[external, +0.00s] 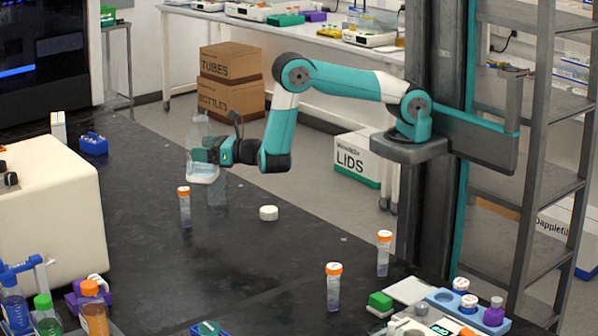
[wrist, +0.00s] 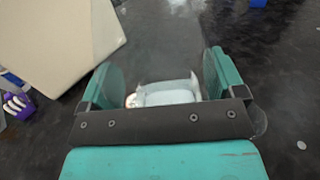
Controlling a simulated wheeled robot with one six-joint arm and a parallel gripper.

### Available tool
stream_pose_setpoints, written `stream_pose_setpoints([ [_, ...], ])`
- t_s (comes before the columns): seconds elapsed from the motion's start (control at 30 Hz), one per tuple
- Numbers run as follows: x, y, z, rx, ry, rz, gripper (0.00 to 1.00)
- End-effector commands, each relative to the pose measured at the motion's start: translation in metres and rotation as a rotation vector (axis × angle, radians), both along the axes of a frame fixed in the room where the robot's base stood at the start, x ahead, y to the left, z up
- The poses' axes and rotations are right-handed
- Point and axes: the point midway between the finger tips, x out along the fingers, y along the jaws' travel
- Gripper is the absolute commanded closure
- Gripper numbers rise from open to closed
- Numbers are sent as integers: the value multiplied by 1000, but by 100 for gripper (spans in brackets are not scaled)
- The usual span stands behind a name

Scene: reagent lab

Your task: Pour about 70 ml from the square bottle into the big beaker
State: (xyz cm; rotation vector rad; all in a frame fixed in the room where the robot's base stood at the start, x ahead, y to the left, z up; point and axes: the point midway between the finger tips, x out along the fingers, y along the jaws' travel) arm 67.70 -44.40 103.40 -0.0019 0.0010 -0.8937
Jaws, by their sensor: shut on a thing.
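The clear square bottle (external: 203,171) is in my gripper (external: 203,152), above the black bench. It looks upright, with pale liquid low in it. In the wrist view my gripper (wrist: 163,80) has its teal fingers on both sides of the bottle (wrist: 168,94). A faint clear vessel (external: 217,191) shows just below and to the right of the bottle in the external view; it looks like the big beaker, but its outline and contents are hard to make out. I cannot tell the beaker apart in the wrist view.
An orange-capped tube (external: 184,208) stands close in front of the bottle. A white cap (external: 268,213) lies on the bench. A cream machine (external: 45,200) and a blue rack (external: 93,144) are at left. Two more orange-capped tubes stand at right; the bench middle is clear.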

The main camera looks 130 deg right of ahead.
Motion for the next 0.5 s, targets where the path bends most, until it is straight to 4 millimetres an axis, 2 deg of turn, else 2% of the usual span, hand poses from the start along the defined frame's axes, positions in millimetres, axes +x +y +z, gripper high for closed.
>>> stream_pose_setpoints([
  [0.5, -2, -3, -1, 14, -19, -23, 47],
])
